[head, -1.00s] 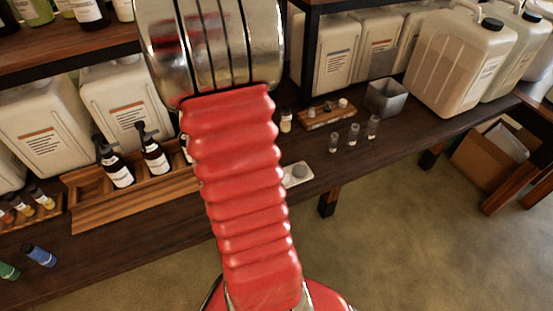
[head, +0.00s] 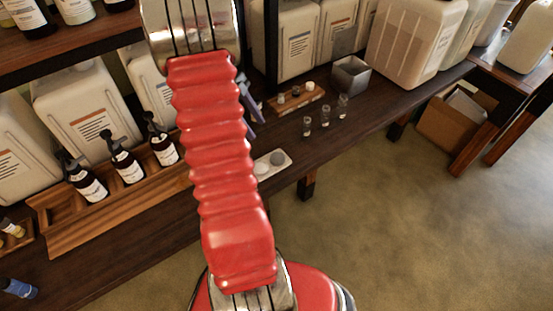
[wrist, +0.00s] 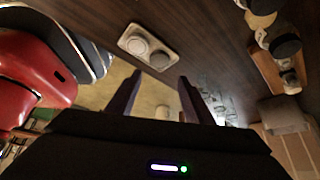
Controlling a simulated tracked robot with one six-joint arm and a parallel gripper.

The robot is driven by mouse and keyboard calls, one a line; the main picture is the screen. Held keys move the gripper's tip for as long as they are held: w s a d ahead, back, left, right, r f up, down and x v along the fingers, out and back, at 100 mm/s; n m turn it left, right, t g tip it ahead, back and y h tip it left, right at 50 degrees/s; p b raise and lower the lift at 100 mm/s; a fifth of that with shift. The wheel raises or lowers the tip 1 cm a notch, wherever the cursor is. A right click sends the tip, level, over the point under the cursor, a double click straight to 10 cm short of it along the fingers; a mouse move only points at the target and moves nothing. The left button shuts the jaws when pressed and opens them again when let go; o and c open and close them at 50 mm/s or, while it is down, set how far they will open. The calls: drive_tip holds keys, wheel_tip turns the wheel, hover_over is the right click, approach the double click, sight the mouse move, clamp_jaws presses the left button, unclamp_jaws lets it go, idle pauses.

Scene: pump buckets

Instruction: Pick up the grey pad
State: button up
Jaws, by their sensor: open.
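The grey pad (head: 277,158) is a small round disc at the right end of a white tray (head: 262,172) on the dark bench's front edge. A paler disc sits beside it. In the wrist view the tray (wrist: 126,40) is above my fingers, with what seems to be the grey pad (wrist: 159,60) nearest the gap between them. My gripper (wrist: 160,77) is open and empty, its two dark fingers apart and not visibly touching the tray. In the head view my red arm hides most of the gripper; only its purplish fingers (head: 248,98) show at the right.
Several small glass vials (head: 325,116) stand right of the tray. A wooden tray with small jars (head: 296,98) and a grey metal box (head: 350,78) are behind. Dark pump bottles (head: 125,165) stand in a wooden rack at the left. Floor is clear in front.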

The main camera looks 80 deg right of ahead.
approach(276, 157)
drive_tip(key=x, duration=0.2)
drive_tip(key=shift+s+f, duration=0.15)
drive_tip(key=shift+f, duration=0.15)
drive_tip(key=shift+x, duration=2.6)
drive_tip(key=shift+c, duration=0.6)
drive_tip(key=c, duration=0.6)
drive_tip(key=shift+c, duration=0.2)
